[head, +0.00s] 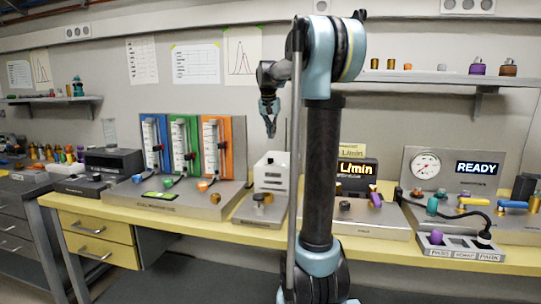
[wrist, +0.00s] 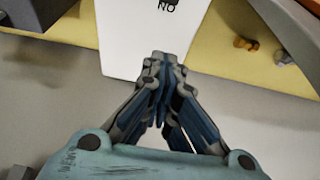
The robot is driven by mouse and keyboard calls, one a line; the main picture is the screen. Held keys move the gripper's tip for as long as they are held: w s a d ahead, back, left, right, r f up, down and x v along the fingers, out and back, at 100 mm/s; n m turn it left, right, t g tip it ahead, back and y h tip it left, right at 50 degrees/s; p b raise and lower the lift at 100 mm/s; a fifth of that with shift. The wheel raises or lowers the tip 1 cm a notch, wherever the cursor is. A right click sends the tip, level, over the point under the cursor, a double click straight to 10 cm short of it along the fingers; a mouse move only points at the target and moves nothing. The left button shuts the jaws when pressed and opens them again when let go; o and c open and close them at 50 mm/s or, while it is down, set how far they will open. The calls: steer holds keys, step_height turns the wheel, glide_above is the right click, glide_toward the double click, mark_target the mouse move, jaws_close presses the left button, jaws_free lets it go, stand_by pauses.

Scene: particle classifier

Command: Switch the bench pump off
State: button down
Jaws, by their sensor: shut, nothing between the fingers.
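A white box (head: 272,171), which appears to be the bench pump, stands on the yellow bench to the right of the coloured flow meters. My gripper (head: 271,132) hangs above it in the head view, fingers pointing down. In the wrist view, my gripper's fingers (wrist: 162,66) are shut and empty. Their tips overlap a white surface (wrist: 122,40) in the picture; contact cannot be told. The switch's position cannot be made out.
Blue, green and orange flow meters (head: 184,146) stand left of the white box. A lit display (head: 356,170) and a gauge panel (head: 426,166) stand to the right. A small knobbed unit (head: 262,210) sits in front of the box. A shelf (head: 430,77) runs above.

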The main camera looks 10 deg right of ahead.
steer(key=shift+f, duration=0.1)
steer(key=x, duration=0.9)
steer(key=shift+d+f, duration=0.1)
steer(key=shift+d, duration=0.05)
steer(key=shift+f, duration=0.4)
steer(key=shift+s+a+r, duration=0.1)
steer(key=shift+s+a, duration=0.15)
steer(key=shift+s, duration=0.35)
steer(key=shift+s+a+f, duration=0.1)
steer(key=shift+s+a, duration=0.15)
steer(key=shift+s, duration=0.35)
steer(key=shift+s+a+r, duration=0.1)
steer(key=shift+s+a, duration=0.15)
steer(key=shift+s, duration=0.35)
steer(key=shift+s+a, duration=0.25)
steer(key=shift+s, duration=0.35)
steer(key=shift+s+a, duration=0.3)
steer(key=shift+s, duration=0.35)
steer(key=v, duration=1.2)
